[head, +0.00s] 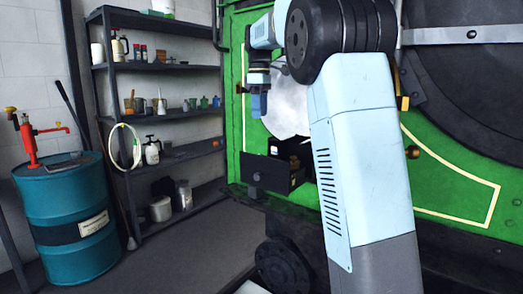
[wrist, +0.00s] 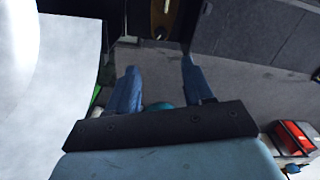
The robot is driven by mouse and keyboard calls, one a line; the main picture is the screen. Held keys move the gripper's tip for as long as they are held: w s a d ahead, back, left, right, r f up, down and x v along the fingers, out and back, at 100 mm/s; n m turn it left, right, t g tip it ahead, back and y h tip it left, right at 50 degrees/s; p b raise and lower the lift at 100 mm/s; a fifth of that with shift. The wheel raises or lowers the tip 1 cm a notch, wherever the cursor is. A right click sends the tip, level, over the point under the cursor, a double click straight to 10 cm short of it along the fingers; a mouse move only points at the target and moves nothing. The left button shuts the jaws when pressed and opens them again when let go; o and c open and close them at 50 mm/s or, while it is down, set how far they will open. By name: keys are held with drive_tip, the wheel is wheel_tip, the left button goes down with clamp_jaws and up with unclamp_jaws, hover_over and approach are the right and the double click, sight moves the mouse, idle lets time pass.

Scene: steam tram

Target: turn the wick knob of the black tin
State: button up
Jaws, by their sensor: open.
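A small black box-like thing, which looks like the black tin (head: 268,174), stands at the green side of the tram, below my gripper. Its upper part is partly open, with a bit of orange inside. In the wrist view a dark thing with a brown face (wrist: 177,17) shows at the top edge, beyond the fingertips. A small round spot on it may be the knob, but I cannot tell. My gripper (head: 259,104) points down in front of the green panel. In the wrist view my gripper (wrist: 160,65) is open, with nothing between its two blue fingers.
The green tram side (head: 455,187) rises behind my arm, with a round pale plate (head: 288,108) behind the box. A dark shelf rack (head: 165,66) with bottles and cans stands at left, beside a teal drum (head: 70,250). Floor between is clear.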

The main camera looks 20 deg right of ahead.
wheel_tip(320, 180, down, 14)
drive_tip(key=shift+r, duration=0.25)
idle(0.3)
drive_tip(key=shift+c, duration=0.5)
clamp_jaws()
drive_tip(key=shift+d, duration=0.1)
